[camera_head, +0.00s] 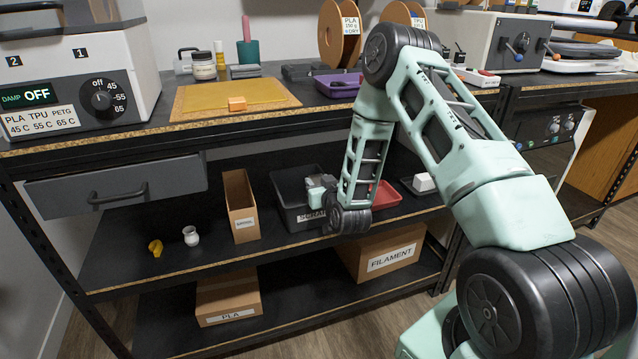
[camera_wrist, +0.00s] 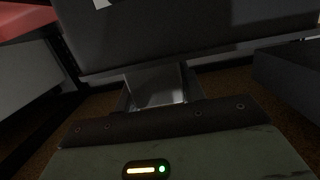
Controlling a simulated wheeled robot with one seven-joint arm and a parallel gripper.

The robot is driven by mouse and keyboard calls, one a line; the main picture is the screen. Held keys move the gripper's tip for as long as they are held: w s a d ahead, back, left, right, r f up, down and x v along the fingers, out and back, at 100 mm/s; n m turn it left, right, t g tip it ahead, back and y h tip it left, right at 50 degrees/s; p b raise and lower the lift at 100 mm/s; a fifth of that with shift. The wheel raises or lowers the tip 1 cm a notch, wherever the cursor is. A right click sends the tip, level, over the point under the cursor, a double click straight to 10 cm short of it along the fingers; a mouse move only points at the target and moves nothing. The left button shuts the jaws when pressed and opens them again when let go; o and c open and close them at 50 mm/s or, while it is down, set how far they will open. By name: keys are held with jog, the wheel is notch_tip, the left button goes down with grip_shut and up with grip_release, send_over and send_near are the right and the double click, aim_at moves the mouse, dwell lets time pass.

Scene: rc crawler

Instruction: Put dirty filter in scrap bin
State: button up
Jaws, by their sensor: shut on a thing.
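The dark scrap bin (camera_head: 291,217) stands on the middle shelf, with a partly covered label on its front. My gripper (camera_head: 318,187) reaches low over the bin's front right part, and my wrist hides some of the bin. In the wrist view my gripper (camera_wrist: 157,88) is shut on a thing. A pale grey piece shows at the fingers, probably the dirty filter, but its shape is unclear. A broad dark grey surface (camera_wrist: 190,38) fills the upper wrist view just beyond the fingers; it may be the bin. I cannot tell whether the fingertips are inside the bin.
An open cardboard box (camera_head: 240,208) stands left of the bin, with a white jar (camera_head: 190,236) and a yellow piece (camera_head: 155,247) farther left. A red tray (camera_head: 386,196) lies close on the right. The worktop edge overhangs the shelf. Cardboard boxes (camera_head: 228,300) sit below.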

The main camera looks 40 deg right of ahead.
jog(key=shift+f+b, duration=0.4)
jog(key=shift+f, duration=0.15)
jog(key=o, duration=1)
jog(key=shift+c, duration=0.2)
jog(key=shift+r, duration=0.15)
